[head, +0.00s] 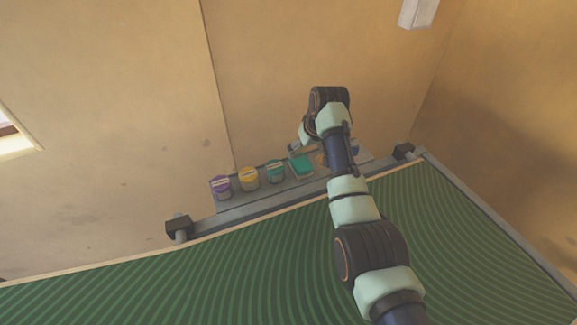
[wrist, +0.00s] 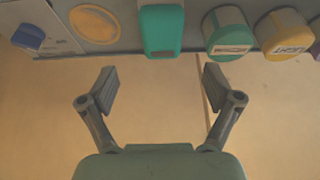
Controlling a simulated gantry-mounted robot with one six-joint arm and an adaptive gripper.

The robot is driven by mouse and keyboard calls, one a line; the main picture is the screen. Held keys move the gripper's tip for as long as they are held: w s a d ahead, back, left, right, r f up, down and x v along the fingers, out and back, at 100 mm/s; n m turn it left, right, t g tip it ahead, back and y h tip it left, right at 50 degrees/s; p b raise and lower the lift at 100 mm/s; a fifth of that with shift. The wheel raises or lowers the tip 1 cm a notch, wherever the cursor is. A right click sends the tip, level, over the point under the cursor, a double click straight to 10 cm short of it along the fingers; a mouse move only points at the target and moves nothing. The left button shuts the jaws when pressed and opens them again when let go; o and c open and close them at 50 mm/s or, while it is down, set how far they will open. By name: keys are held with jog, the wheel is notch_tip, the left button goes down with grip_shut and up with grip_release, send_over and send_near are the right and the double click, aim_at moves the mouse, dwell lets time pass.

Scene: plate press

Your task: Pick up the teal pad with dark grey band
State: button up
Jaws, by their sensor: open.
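The teal pad (wrist: 162,32) sits on the grey shelf, at the top middle of the wrist view, with a brighter green front edge. It also shows in the head view (head: 301,167) as a flat teal block left of my arm. My gripper (wrist: 160,88) is open and empty. Its two fingers are spread wide, apart from the pad, which lies beyond the fingertips and roughly centred between them. In the head view my gripper is mostly hidden behind my wrist.
The shelf (head: 235,206) also holds a teal jar (wrist: 228,34), a yellow jar (wrist: 282,32) and a purple-lidded jar (head: 222,186). An orange disc (wrist: 95,23) and a blue item (wrist: 28,37) lie on the pad's other side. A green ribbed surface (head: 250,265) fills the foreground.

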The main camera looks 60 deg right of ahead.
aim_at(301, 161)
jog(key=b+x, duration=0.1)
jog(key=x, duration=0.3)
jog(key=b+x, duration=0.1)
jog(key=x, duration=0.1)
jog(key=shift+a+f+b, duration=0.2)
jog(key=shift+f+b, duration=0.1)
jog(key=shift+f, duration=0.15)
jog(key=shift+w+d+f, duration=0.15)
jog(key=shift+w+f, duration=0.05)
jog(key=shift+f, duration=0.25)
jog(key=c, duration=1.3)
notch_tip(301, 161, up, 20)
jog(key=p, duration=0.3)
jog(key=shift+p, duration=0.4)
